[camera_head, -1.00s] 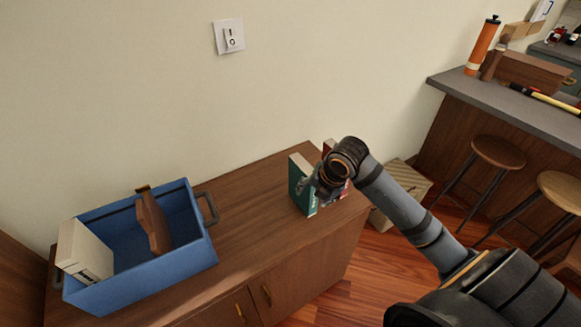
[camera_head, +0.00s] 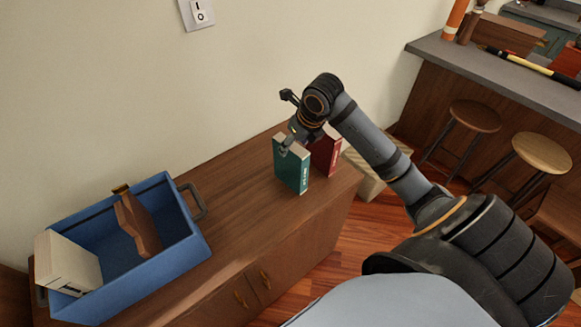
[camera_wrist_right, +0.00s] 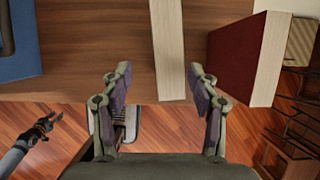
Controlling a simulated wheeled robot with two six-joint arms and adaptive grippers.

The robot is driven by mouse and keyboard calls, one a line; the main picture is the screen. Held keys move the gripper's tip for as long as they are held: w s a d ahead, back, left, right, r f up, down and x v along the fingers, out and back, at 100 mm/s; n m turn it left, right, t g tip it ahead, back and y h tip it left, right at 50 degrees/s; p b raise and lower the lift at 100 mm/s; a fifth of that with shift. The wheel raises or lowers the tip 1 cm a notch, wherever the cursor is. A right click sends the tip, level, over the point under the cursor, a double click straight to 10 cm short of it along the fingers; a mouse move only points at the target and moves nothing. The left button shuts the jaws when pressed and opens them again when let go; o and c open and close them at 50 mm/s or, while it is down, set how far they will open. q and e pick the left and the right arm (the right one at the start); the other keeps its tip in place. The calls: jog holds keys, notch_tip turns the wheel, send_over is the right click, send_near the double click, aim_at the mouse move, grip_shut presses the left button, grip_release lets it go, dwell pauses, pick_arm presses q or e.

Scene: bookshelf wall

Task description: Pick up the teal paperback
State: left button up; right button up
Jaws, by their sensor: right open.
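The teal paperback (camera_head: 291,172) stands upright near the right end of the wooden cabinet. My right gripper (camera_head: 291,137) is over its top edge in the head view. In the right wrist view the open fingers (camera_wrist_right: 160,77) are on either side of a pale upright page edge (camera_wrist_right: 169,45), the paperback's top seen from above. The right-hand finger is closer to it than the left-hand one. Nothing is gripped. My left gripper (camera_wrist_right: 45,124) shows small at the left of the wrist view, away from the books; its jaws are too small to judge.
A dark red book (camera_head: 326,154) stands just right of the paperback, with a gap between them. A blue crate (camera_head: 178,254) with a cream book (camera_head: 68,264) sits at the cabinet's left. The cabinet top (camera_head: 232,192) between crate and paperback is clear.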

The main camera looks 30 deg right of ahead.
aim_at(292, 148)
jog(key=p+x, duration=0.1)
jog(key=x, duration=0.3)
jog(key=shift+w+d+f, duration=0.1)
jog(key=shift+w+f, duration=0.1)
jog(key=shift+w, duration=0.1)
jog(key=shift+w+f, duration=0.1)
jog(key=shift+f, duration=0.15)
jog(key=shift+f, duration=0.25)
grip_shut()
dwell(0.4)
jog(key=shift+r, duration=0.1)
